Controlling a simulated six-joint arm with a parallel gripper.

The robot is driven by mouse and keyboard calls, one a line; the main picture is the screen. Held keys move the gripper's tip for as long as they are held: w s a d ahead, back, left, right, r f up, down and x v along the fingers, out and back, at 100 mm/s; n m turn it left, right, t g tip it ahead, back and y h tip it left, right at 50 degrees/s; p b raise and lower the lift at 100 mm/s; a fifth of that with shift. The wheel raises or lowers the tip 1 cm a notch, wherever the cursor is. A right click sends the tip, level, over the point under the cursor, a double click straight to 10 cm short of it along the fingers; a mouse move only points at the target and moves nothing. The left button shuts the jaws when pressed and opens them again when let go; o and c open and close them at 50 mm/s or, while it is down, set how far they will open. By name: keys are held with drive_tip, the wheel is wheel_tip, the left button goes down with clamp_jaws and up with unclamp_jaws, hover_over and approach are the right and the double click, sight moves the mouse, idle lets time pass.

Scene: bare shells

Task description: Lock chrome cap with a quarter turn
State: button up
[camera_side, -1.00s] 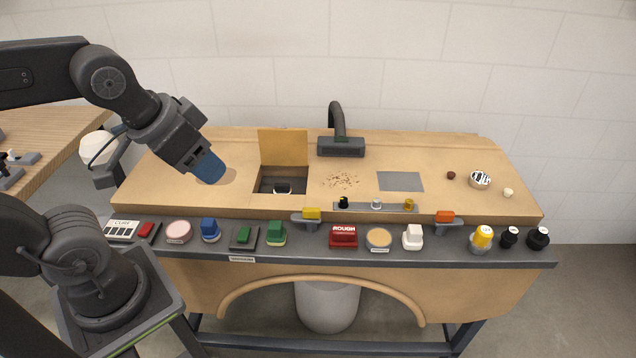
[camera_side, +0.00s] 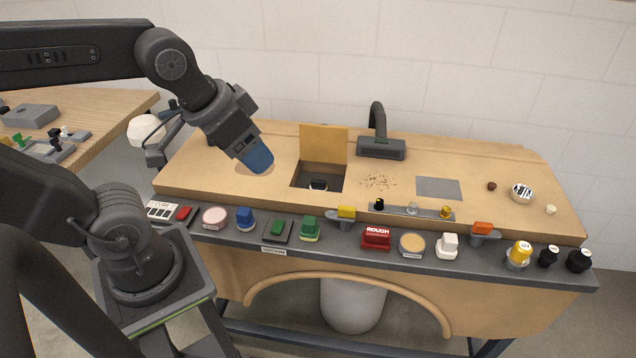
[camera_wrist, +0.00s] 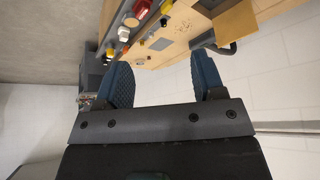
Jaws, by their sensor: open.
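The chrome cap (camera_side: 412,208) is a small silvery piece at the middle of a narrow grey rail (camera_side: 429,212) on the bench top. A black cap (camera_side: 379,203) is to its left and a gold cap (camera_side: 446,212) to its right. Whether the chrome cap is locked is too small to tell. My gripper (camera_side: 258,162) with blue fingers hangs above the left part of the bench, well left of the rail. In the wrist view my gripper (camera_wrist: 164,75) has its fingers wide apart with nothing between them. I cannot pick out the chrome cap there.
An open recess with a raised tan lid (camera_side: 323,145) lies between my gripper and the rail. A dark curved spout-like fixture (camera_side: 380,148) stands behind. Buttons and knobs, including a red ROUGH block (camera_side: 376,238), line the front ledge. A grey pad (camera_side: 438,188) lies flat.

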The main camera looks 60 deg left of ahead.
drive_tip(key=shift+o, duration=0.7)
drive_tip(key=w+a+n+g, duration=0.1)
drive_tip(key=w+a+n, duration=0.1)
drive_tip(key=w, duration=0.5)
drive_tip(key=shift+a, duration=0.3)
drive_tip(key=n+g, duration=0.5)
drive_tip(key=n, duration=0.2)
hover_over(319, 180)
wheel_tip(319, 180, down, 16)
wheel_tip(319, 180, down, 14)
drive_tip(key=shift+c, duration=0.4)
drive_tip(key=c, duration=0.8)
drive_tip(key=shift+c, duration=0.2)
